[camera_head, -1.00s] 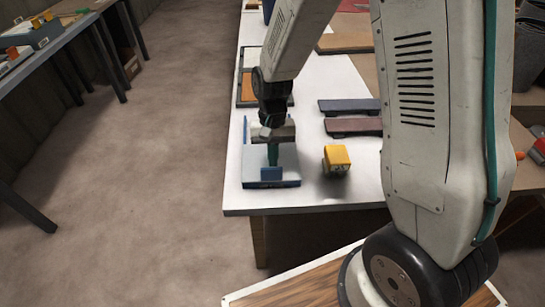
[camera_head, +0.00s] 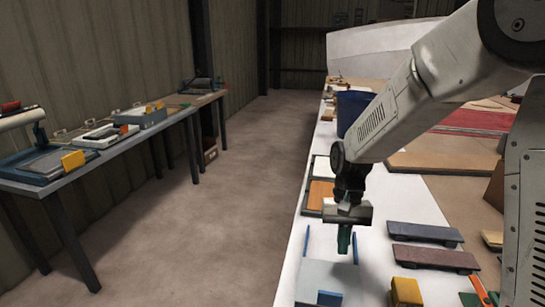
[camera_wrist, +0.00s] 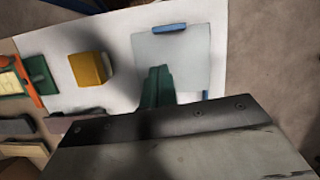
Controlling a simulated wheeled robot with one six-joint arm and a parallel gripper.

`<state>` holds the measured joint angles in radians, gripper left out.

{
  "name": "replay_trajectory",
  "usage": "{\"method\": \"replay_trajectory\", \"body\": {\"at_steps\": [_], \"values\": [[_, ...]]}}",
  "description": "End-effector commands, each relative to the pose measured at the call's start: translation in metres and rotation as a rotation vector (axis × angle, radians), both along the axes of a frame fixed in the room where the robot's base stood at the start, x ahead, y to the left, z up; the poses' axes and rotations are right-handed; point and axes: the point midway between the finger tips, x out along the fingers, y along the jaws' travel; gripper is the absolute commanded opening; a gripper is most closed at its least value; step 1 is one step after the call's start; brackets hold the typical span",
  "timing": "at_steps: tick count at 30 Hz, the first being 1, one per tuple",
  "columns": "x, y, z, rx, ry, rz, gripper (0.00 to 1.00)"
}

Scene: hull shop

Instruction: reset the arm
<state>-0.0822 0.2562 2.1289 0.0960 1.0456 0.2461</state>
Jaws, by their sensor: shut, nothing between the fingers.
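My gripper (camera_head: 345,240) hangs from my arm above the white table (camera_head: 375,262), fingers pointing down. Its green fingers are shut with nothing between them. That tray also shows in the head view (camera_head: 318,275), just below and in front of the gripper, with a visible gap to the fingertips.
A yellow block (camera_head: 406,291) stands right of the tray. Two dark flat blocks (camera_head: 425,233) (camera_head: 434,258) lie farther right. A blue bin (camera_head: 352,110) stands behind. A side bench (camera_head: 110,155) with devices is at left; the floor between is clear.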

Motion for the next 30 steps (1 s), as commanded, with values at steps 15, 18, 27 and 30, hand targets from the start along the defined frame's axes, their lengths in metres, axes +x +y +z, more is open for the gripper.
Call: {"method": "replay_trajectory", "body": {"at_steps": [15,18,27,30], "values": [[-0.144,-0.035,0.107,0.005,-0.133,0.209,0.00],[-0.171,-0.040,0.120,-0.003,-0.183,0.229,0.00],[-0.224,-0.051,0.144,-0.035,-0.351,0.231,0.00],[-0.228,-0.052,0.150,-0.041,-0.391,0.225,0.00]]}}
